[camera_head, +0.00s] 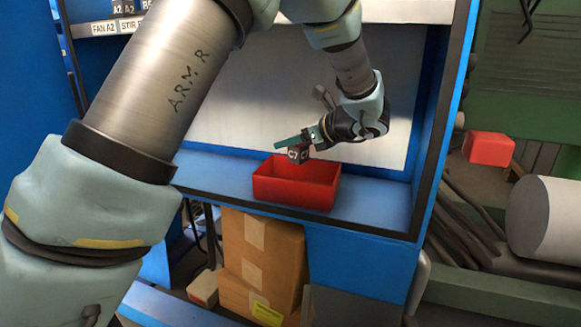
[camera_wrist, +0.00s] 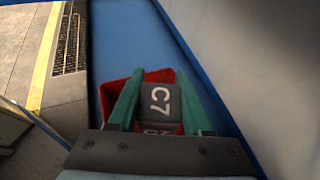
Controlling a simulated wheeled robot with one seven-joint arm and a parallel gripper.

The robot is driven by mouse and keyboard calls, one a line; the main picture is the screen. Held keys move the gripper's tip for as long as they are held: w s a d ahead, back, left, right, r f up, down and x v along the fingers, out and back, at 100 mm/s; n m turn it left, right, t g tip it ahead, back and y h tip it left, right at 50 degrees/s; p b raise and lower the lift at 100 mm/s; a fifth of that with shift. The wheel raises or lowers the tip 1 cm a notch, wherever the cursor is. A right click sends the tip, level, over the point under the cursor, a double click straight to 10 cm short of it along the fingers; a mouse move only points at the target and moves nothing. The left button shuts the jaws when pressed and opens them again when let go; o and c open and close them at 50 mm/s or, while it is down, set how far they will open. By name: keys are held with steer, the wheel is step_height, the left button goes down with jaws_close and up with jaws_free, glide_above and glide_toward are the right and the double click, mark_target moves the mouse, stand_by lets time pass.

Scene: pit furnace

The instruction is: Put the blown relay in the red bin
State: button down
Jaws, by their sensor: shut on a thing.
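My gripper (camera_head: 300,141) is shut on a dark relay (camera_head: 298,154) marked C7 and holds it above the red bin (camera_head: 297,191). In the wrist view the relay (camera_wrist: 159,101) sits between the two green fingers (camera_wrist: 157,98) with its C7 label facing the camera. The red bin (camera_wrist: 109,90) shows behind and below the fingers there, partly hidden by the relay and fingers. In the head view the bin stands on the blue cabinet shelf, and its inside looks empty where visible.
The blue shelf (camera_head: 372,204) is clear beside the bin. The cabinet's right side wall (camera_head: 440,130) stands near my gripper. Cardboard boxes (camera_head: 262,250) are stacked under the shelf. A red box (camera_head: 488,149) and a pale cylinder (camera_head: 543,216) lie outside at right.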

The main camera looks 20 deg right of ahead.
mark_target(290, 159)
steer(key=shift+f+b, duration=0.75)
steer(key=shift+f, duration=1.65)
steer(key=shift+f, duration=0.45)
steer(key=shift+f, duration=0.15)
steer(key=shift+c, duration=1.7)
jaws_free()
